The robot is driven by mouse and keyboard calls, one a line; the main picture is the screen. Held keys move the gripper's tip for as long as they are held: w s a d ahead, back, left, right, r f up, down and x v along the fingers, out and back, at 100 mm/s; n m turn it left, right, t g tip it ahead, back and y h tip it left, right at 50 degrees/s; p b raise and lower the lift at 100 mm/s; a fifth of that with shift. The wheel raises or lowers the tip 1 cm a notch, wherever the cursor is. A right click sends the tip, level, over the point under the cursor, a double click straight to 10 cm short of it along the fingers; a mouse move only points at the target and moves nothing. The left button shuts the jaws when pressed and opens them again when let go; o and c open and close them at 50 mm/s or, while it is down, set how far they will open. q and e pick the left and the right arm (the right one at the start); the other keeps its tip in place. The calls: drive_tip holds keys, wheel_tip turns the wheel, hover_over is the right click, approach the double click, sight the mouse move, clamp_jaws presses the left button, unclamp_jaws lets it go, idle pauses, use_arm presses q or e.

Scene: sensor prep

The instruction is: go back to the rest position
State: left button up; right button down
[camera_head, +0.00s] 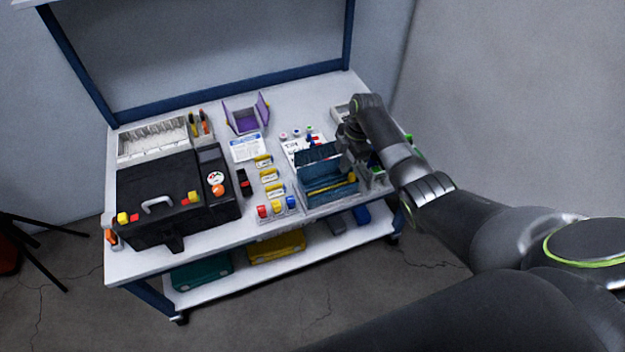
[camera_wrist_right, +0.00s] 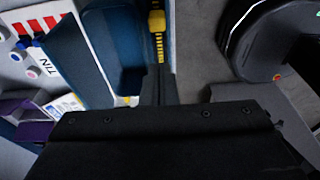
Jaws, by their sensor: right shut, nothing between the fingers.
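My right arm reaches in from the right in the head view, over the right end of the workbench (camera_head: 225,255). My left gripper is in neither view.
A black case (camera_head: 150,225) stands at the bench's left. A white divided tray (camera_head: 152,140) and an open purple box (camera_head: 245,115) are at the back. Yellow-labelled small blocks (camera_head: 268,175) stand mid-bench. A lower shelf holds a green case (camera_head: 200,273) and a yellow case (camera_head: 277,246).

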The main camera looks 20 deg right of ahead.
drive_tip(key=shift+r, duration=0.4)
